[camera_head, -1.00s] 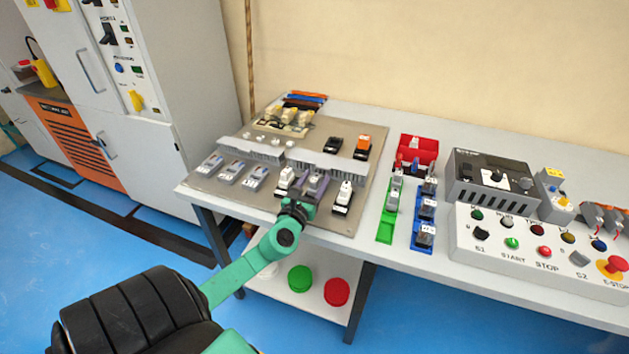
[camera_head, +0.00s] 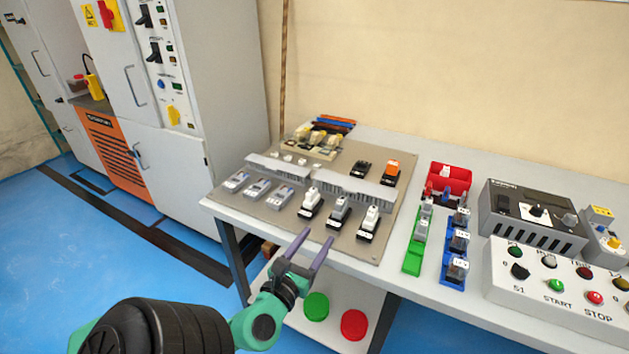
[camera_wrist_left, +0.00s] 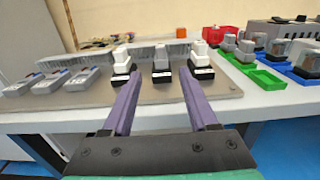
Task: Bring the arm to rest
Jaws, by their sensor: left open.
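My left gripper (camera_head: 307,252) is open and empty, its two purple fingers apart, just in front of the table's front edge. In the left wrist view the fingers (camera_wrist_left: 160,100) point toward a row of switch-like devices on the board. The middle grey device (camera_wrist_left: 161,65) stands between the finger lines, beyond the tips; it also shows in the head view (camera_head: 339,212). A white-topped device stands to its left (camera_head: 310,203) and another to its right (camera_head: 370,222). My right gripper is not in view.
The grey board (camera_head: 290,218) lies on the white table (camera_head: 410,275). Green (camera_head: 413,258) and blue (camera_head: 456,272) trays, a red bin (camera_head: 449,178) and a button panel (camera_head: 560,283) are to the right. A lower shelf (camera_head: 330,328) holds green and red round items. Cabinets stand left.

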